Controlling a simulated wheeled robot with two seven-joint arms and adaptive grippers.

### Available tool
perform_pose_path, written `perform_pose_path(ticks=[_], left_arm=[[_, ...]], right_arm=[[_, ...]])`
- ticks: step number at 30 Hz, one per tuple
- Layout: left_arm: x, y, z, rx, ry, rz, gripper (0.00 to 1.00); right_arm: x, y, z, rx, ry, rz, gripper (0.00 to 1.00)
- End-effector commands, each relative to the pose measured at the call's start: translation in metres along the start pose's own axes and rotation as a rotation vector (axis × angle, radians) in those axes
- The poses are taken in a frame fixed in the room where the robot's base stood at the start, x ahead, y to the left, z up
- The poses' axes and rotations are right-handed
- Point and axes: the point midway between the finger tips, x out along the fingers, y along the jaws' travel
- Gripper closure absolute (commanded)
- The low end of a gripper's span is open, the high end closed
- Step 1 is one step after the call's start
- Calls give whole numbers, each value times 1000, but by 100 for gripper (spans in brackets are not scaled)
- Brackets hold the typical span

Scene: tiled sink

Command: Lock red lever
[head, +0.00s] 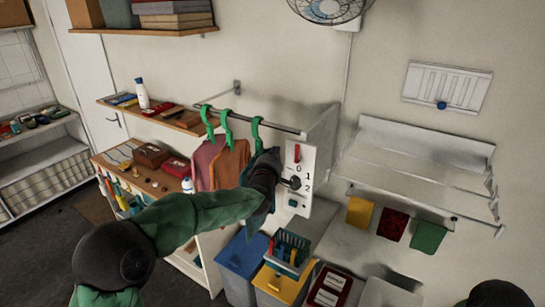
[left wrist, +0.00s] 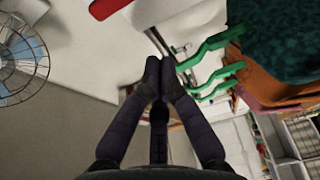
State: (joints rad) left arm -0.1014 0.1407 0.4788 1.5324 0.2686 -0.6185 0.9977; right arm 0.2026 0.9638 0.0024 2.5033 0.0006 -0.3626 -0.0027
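The red lever (head: 297,152) stands upright near the top of a white panel (head: 307,160) marked 0, 1 and 2. A dark round knob (head: 295,182) sits on the panel below it. My left gripper (head: 281,179) is at the panel's left side, below and left of the lever, and partly hides the panel's edge. In the left wrist view its fingertips (left wrist: 160,66) meet with nothing visible between them. A red piece, apparently the lever (left wrist: 108,7), shows at the top edge there, apart from the fingertips. My right gripper is not in view.
Green hangers (head: 228,125) with clothes hang from a rail left of the panel, close to my left arm. Blue (head: 242,265) and yellow (head: 280,287) bins stand below. A white drying rack (head: 415,165) is on the wall at right.

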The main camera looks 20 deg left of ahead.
Motion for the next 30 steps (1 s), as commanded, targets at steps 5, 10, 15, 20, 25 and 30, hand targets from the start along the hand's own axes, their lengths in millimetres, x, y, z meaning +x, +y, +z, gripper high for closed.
perform_pose_path(ticks=[5,10,15,20,25,30], left_arm=[[24,0,0,0,1,-1,100],[14,2,25,-1,-3,-2,100],[10,1,36,1,-1,0,100],[9,0,38,0,0,0,100],[9,-1,38,0,0,-1,100],[9,-1,38,4,0,1,100]], right_arm=[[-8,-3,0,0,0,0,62],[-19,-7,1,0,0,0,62],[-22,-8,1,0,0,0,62],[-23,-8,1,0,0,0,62],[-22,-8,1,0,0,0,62],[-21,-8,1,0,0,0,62]])
